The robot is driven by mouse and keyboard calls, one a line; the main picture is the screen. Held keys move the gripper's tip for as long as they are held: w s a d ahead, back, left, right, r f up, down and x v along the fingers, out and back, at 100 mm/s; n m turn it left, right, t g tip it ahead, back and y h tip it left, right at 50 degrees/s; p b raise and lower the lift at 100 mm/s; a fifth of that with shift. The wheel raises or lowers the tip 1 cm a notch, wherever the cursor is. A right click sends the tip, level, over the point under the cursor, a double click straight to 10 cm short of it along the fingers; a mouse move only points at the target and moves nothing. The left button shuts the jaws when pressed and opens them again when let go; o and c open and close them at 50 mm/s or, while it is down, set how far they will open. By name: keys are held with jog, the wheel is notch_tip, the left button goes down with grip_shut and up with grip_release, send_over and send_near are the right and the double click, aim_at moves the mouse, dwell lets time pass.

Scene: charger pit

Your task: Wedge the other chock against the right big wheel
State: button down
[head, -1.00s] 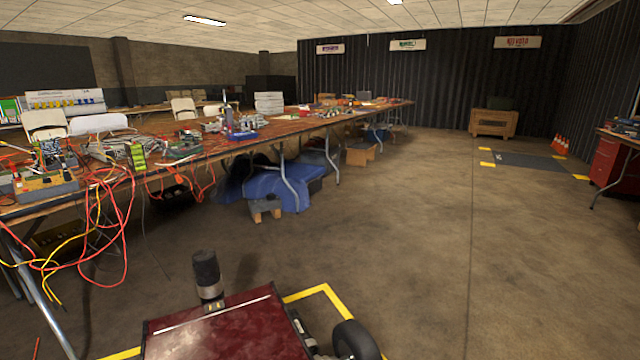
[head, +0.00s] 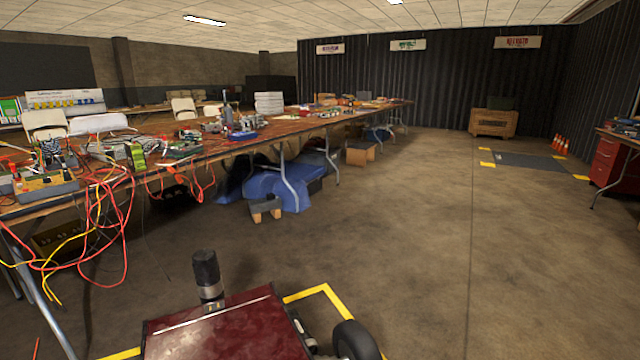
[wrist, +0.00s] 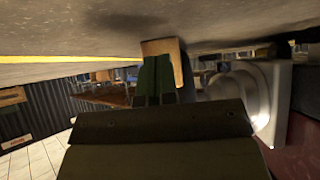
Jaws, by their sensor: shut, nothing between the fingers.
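A large black wheel (head: 352,340) shows at the bottom of the head view, beside the dark red deck. In the wrist view, my gripper (wrist: 157,64) has its dark green fingers closed together. A pale wooden block (wrist: 172,47), which looks like the chock, sits right at the fingertips and shows above them and to their right. It is close to the floor, but I cannot tell whether the fingers touch it. The gap between block and wheel cannot be made out. My gripper and this block do not show in the head view.
Yellow tape (head: 325,290) marks the floor around the deck. A long cluttered table (head: 230,145) with hanging cables runs along the left, with blue bundles and a small wooden stand (head: 265,208) beneath it. Open floor (head: 420,230) lies ahead and right. A grey rounded part (wrist: 245,95) is close right of my gripper.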

jog(key=shift+w+a, duration=0.25)
jog(key=shift+w, duration=0.2)
dwell(0.3)
jog(key=shift+p+v, duration=1.25)
jog(key=shift+v, duration=0.5)
jog(key=shift+s+d+r+p, duration=0.15)
jog(key=shift+s+d+p, duration=0.2)
jog(key=shift+s, duration=0.2)
jog(key=shift+s+d+r+p, duration=0.2)
jog(key=shift+s+d+p, duration=0.1)
jog(key=shift+s, duration=0.25)
